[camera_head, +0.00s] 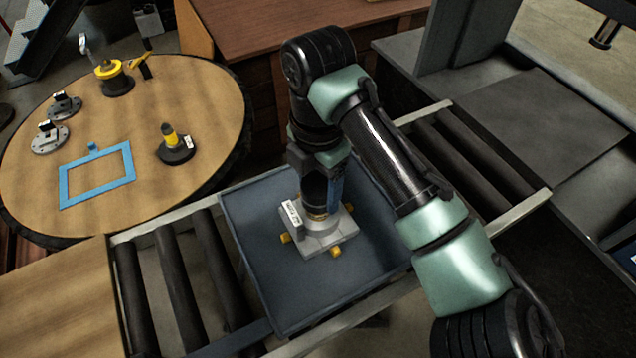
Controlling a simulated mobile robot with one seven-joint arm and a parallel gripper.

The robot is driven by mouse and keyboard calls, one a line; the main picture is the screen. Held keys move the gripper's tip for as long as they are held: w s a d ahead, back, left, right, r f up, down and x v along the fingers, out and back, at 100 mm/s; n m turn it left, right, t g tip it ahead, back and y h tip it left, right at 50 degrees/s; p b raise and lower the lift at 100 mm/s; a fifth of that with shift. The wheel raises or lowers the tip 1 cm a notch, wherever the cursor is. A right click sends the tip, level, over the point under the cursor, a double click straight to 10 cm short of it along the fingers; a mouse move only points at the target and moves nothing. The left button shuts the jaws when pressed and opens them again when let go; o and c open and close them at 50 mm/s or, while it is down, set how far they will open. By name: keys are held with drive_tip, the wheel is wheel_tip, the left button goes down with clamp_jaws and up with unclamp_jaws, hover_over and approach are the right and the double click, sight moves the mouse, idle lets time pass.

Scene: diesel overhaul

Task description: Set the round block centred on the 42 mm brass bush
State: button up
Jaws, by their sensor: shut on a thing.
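My gripper (319,211) points straight down over a pale grey square plate (325,238), which stands on yellow feet in a blue-grey tray. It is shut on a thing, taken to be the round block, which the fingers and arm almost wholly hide. A small brass-coloured patch (317,216) shows at the fingertips, low over the plate's middle. I cannot tell whether it is part of the brass bush. A white label (292,213) stands at the plate's left side. Contact and centring cannot be made out.
The tray (250,262) rests on a roller conveyor (170,277). A round wooden table (115,215) at left bears a blue frame (66,190), a black base with a yellow post (177,150), grey flanged discs (48,138) and a yellow-topped part (112,74). The tray's right side is clear.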

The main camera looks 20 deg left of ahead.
drive_tip(key=shift+f, duration=0.2)
idle(0.4)
drive_tip(key=o, duration=1.4)
drive_tip(key=shift+f, duration=0.15)
wheel_tip(320, 180, up, 9)
drive_tip(key=p, duration=0.8)
